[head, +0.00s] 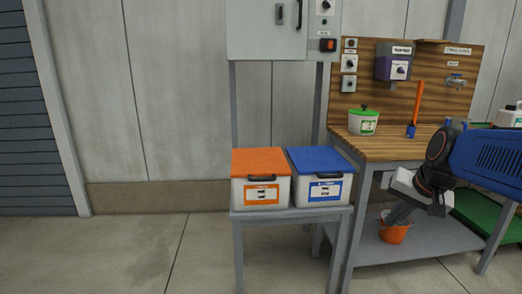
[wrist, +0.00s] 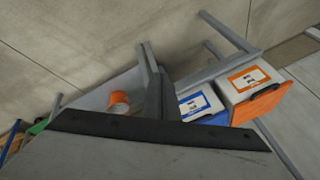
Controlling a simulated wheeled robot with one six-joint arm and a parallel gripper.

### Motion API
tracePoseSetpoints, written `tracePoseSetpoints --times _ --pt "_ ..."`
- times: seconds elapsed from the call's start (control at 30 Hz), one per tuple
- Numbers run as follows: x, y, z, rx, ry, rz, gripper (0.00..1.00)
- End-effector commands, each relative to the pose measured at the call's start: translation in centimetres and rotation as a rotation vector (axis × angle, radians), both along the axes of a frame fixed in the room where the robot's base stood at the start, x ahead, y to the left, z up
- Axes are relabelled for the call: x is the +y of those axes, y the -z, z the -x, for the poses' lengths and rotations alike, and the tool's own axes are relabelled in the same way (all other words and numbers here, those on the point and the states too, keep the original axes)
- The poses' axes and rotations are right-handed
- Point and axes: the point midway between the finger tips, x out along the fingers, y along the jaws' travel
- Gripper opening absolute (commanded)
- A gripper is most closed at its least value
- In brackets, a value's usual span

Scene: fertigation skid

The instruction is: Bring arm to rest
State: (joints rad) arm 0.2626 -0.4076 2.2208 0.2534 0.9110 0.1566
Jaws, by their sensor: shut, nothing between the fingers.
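My gripper (head: 398,213) is at the right in the head view, in front of the wooden workbench (head: 385,150). It points down and to the left. In the wrist view its fingers (wrist: 154,82) are together with nothing between them. It touches nothing that I can see. Behind it, the orange bucket (head: 394,233) on the bench's lower shelf is partly hidden in the head view; it also shows in the wrist view (wrist: 119,100).
A low grey stand left of the bench holds an orange-lidded box (head: 261,190) and a blue-lidded box (head: 320,188). A green-lidded tub (head: 363,122) stands on the bench. A grey cabinet (head: 270,35) hangs above the stand. The floor at left is clear.

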Motion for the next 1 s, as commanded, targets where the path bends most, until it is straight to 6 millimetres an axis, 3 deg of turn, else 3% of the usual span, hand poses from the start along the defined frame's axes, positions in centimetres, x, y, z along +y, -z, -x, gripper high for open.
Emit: tracePoseSetpoints --times 0.03,0.2,0.5,0.7,1.0 --pt "1.2 0.4 1.9 0.001 -0.045 0.027 0.00" --pt "3.7 2.6 7.5 0.013 -0.187 0.118 0.00" --pt "5.6 6.9 15.8 0.024 -0.402 0.264 0.00" --pt "5.7 8.3 17.9 0.028 -0.462 0.308 0.00" --pt "5.7 8.4 18.1 0.028 -0.467 0.311 0.00"
